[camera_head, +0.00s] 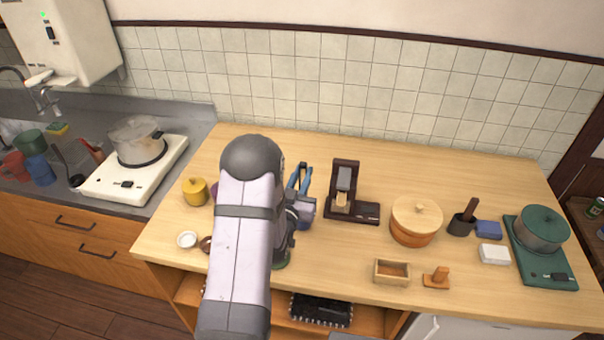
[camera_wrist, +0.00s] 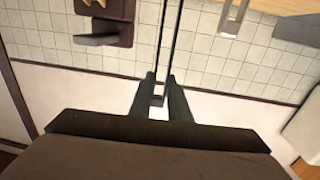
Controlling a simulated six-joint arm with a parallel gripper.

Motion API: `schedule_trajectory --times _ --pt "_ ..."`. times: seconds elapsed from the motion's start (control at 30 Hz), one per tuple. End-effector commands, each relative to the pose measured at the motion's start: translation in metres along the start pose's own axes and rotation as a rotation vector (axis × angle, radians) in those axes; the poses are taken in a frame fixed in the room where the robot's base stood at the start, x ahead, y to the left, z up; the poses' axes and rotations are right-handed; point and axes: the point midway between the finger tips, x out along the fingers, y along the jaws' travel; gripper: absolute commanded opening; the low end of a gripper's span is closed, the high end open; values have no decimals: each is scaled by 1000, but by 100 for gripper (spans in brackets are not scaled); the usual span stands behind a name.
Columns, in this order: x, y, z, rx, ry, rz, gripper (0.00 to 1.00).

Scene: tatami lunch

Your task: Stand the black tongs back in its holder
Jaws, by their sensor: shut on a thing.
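My gripper (camera_head: 300,174) is above the table, just right of my arm in the head view, its fingers toward the tiled wall. In the wrist view its fingers (camera_wrist: 161,88) are shut on the black tongs (camera_wrist: 164,45), seen as two thin, dark, nearly parallel rods. The rods run from the fingertips past the top edge, so their far ends are out of view. In the head view I cannot make out the tongs behind my gripper and arm.
A dark wooden stand (camera_head: 368,211) is close right of my gripper; it also shows in the wrist view (camera_wrist: 122,12). Farther right are a round lidded wooden tub (camera_head: 412,232) and a green pot (camera_head: 541,228). A yellow pot (camera_head: 195,191) is left of my arm. The back table strip is clear.

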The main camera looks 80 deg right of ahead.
Motion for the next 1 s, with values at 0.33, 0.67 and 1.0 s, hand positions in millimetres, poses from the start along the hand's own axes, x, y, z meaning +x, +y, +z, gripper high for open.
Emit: schedule_trajectory --times 0.33,0.67,1.0 --pt "0 0 27 0 -1 -1 0" --pt "0 0 54 0 1 -1 0" --pt "0 0 81 0 0 -1 0"
